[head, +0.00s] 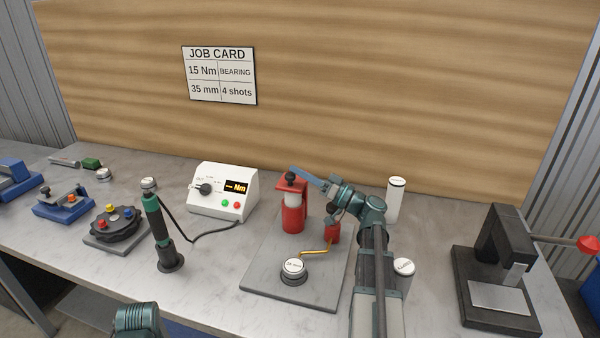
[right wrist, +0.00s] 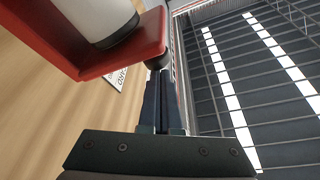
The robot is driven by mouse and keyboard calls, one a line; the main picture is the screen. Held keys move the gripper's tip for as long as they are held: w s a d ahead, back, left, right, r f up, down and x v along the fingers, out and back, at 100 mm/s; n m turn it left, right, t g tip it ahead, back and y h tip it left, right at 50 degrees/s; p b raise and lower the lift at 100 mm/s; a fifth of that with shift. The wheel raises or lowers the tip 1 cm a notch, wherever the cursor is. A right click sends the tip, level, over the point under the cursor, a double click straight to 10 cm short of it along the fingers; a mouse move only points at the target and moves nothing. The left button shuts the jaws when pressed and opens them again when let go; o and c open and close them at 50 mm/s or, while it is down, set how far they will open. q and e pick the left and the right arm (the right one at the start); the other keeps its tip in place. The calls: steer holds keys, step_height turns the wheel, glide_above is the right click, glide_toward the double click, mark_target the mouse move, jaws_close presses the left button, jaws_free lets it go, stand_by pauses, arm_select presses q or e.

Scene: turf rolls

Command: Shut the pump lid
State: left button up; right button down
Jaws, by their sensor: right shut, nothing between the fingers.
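The red pump (head: 293,217) stands on a grey plate, with a pale barrel showing under a red top piece (head: 283,186) that carries a black knob (head: 291,176). I take this top piece for the lid; its exact angle is hard to tell. My right gripper (head: 296,171) is shut and empty, its fingertips at the knob. In the right wrist view the fingers (right wrist: 161,75) reach to the dark knob by the red piece's edge (right wrist: 125,50), with the pale barrel (right wrist: 95,15) beyond. I cannot tell whether they touch. My left gripper's fingers are out of view.
The grey plate (head: 265,275) also carries a round labelled button (head: 293,270) and a brass pipe (head: 318,250). Left stands a white meter box (head: 222,191) and a corded tool (head: 160,232). A white cylinder (head: 396,201) and a black press (head: 500,270) stand right.

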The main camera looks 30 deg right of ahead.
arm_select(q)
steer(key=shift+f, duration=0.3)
arm_select(e)
steer(key=shift+s+a+f, duration=0.2)
steer(key=shift+a+f, duration=0.05)
steer(key=shift+s+a+f, duration=0.1)
